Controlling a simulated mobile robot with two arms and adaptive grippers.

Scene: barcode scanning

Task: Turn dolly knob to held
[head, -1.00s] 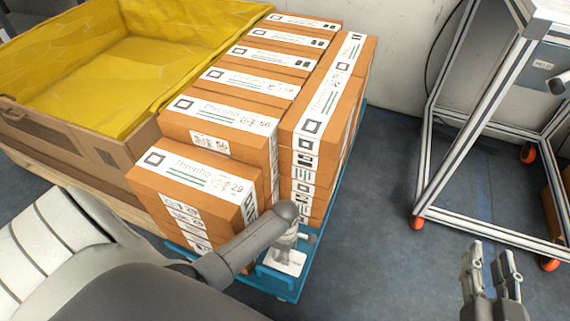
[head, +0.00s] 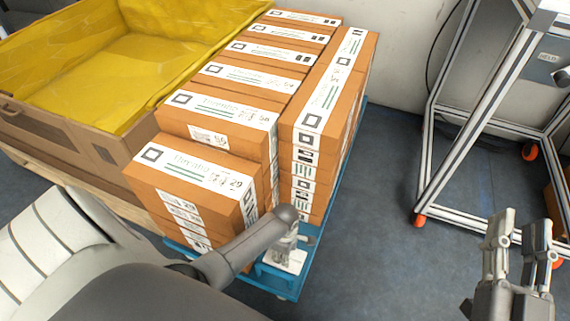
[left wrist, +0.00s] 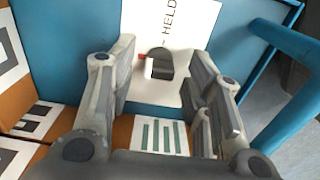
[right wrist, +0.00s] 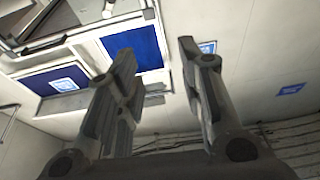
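The dolly knob (left wrist: 160,66) is a small dark and white knob on a white plate (left wrist: 187,30) lettered HELD, fixed to the blue dolly (left wrist: 65,45). A red mark shows at the knob's left side, short of the lettering. My left gripper (left wrist: 162,54) is open, with its fingers on either side of the knob and a gap visible on each side. In the head view the blue dolly (head: 275,275) carries the boxes, and my left arm hides the knob. My right gripper (head: 519,222) is open and empty at the lower right.
Stacked orange-brown boxes (head: 205,180) fill the dolly behind my left gripper. A yellow-lined crate (head: 75,125) stands at the left. A metal frame on orange casters (head: 437,180) stands at the right. Blue floor between dolly and frame is clear.

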